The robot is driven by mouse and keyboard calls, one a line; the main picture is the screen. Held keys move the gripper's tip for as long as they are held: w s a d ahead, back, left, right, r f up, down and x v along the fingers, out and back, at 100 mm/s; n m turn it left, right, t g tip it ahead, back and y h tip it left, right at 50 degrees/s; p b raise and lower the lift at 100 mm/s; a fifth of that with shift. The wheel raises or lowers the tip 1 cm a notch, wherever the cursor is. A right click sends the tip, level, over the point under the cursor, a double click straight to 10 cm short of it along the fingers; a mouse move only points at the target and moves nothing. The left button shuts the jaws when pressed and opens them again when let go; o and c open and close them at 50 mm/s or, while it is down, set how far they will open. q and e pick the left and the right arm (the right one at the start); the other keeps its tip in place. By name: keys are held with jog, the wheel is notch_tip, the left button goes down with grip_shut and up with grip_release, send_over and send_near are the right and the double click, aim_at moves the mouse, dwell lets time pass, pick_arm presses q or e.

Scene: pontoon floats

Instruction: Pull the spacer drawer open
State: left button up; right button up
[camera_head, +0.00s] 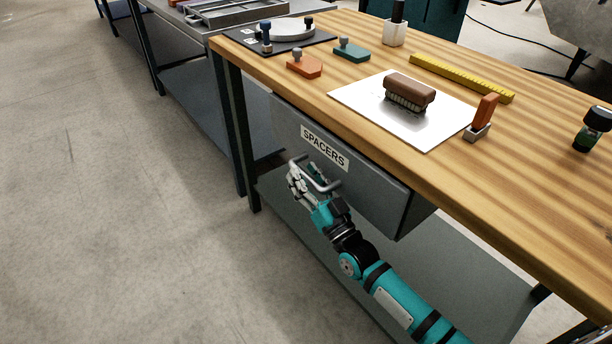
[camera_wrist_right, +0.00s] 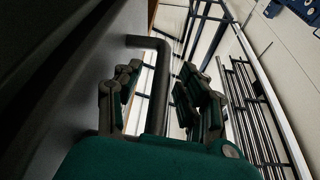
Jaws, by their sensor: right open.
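The spacer drawer (camera_head: 365,185) is a grey box under the wooden table top, with a white label reading SPACERS on its front. Its front looks flush below the table edge. A grey bar handle (camera_head: 322,183) stands out from the drawer front; it also shows in the right wrist view (camera_wrist_right: 157,85). My right gripper (camera_head: 298,176) is at the handle. In the right wrist view its fingers (camera_wrist_right: 160,100) are open, one on each side of the bar, with gaps visible. My left gripper is in neither view.
The wooden table top (camera_head: 370,120) carries a brown brush (camera_head: 409,91) on a white sheet, a yellow ruler (camera_head: 462,77), an orange-handled tool (camera_head: 484,117) and small orange and teal blocks. A lower grey shelf lies beneath. The floor at left is clear.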

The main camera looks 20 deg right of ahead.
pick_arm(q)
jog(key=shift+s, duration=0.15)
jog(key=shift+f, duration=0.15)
pick_arm(e)
grip_shut()
